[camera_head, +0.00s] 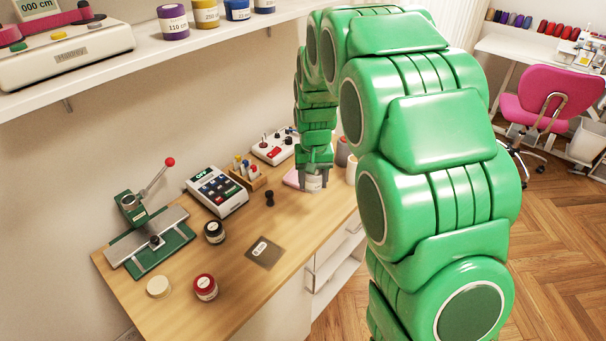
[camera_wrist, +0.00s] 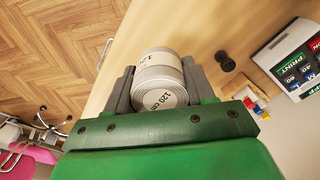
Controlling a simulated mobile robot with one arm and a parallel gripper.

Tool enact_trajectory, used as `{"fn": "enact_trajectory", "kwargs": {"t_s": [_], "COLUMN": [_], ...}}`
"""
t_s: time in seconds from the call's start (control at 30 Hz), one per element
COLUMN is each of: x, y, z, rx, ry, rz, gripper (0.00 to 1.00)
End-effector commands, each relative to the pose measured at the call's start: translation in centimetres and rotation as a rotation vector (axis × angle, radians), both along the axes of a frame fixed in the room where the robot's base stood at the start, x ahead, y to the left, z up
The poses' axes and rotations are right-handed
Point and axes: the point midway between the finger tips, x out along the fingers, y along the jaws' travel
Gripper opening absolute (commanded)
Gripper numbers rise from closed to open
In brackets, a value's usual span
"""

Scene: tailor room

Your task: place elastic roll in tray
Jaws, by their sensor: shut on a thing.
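My gripper (camera_head: 314,180) is over the far right part of the wooden worktable. It is shut on a pale grey-white elastic roll (camera_wrist: 158,75), whose label reads 120 cm. In the wrist view the gripper's dark fingers (camera_wrist: 160,90) press the roll from both sides. The roll (camera_head: 313,184) also shows small between the fingers in the head view. I cannot tell whether it touches the table. A flat dark square (camera_head: 266,251) with a white label lies near the table's front edge; a pinkish flat thing (camera_head: 291,179) is partly hidden behind the gripper. I cannot tell which is the tray.
A shelf (camera_head: 150,60) overhangs the back.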

Motion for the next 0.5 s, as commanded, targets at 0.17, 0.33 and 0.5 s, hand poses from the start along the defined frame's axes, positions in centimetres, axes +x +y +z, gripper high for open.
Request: {"fn": "enact_trajectory", "kwargs": {"t_s": [0.17,0.33,0.5], "x": [3.0,4.4,5.3], "y": [-0.1,-0.2,-0.1], "z": [0.0,0.0,-0.2], "rx": [0.0,-0.001,-0.001], "ry": [-0.004,-0.003,-0.002], "rz": [0.004,0.006,0.007], "gripper": [0.19,0.19,0.19]}}
